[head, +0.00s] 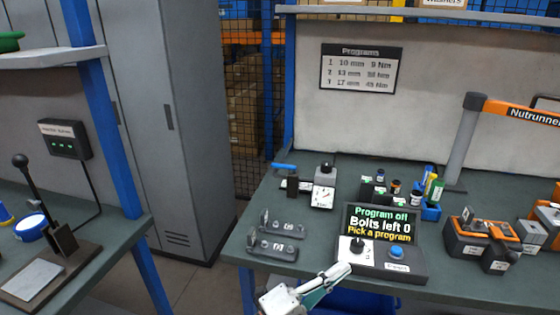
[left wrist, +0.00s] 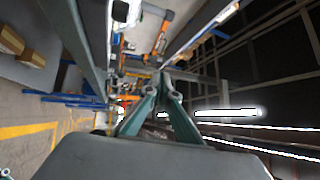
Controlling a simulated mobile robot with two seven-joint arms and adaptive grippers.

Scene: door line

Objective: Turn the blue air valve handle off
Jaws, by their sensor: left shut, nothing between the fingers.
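The blue air valve handle (head: 284,167) is at the back left of the right-hand workbench. It lies roughly crosswise in the picture, above a small dark valve body (head: 292,185). A regulator with a white dial gauge (head: 322,197) stands just right of it. My left gripper (head: 340,273) is at the bench's front edge, in front of the program box and well away from the handle. Its fingers also show in the left wrist view (left wrist: 163,80), with the tips together and nothing between them. The handle cannot be made out in the left wrist view. My right gripper is not in view.
The program box (head: 381,225) with a lit screen, knob and blue button stands close to my left gripper. Two metal brackets (head: 273,248) lie at the bench's left front. Small bottles and a blue bin (head: 431,211) stand right of the gauge. Orange-black tools (head: 480,240) are at the right.

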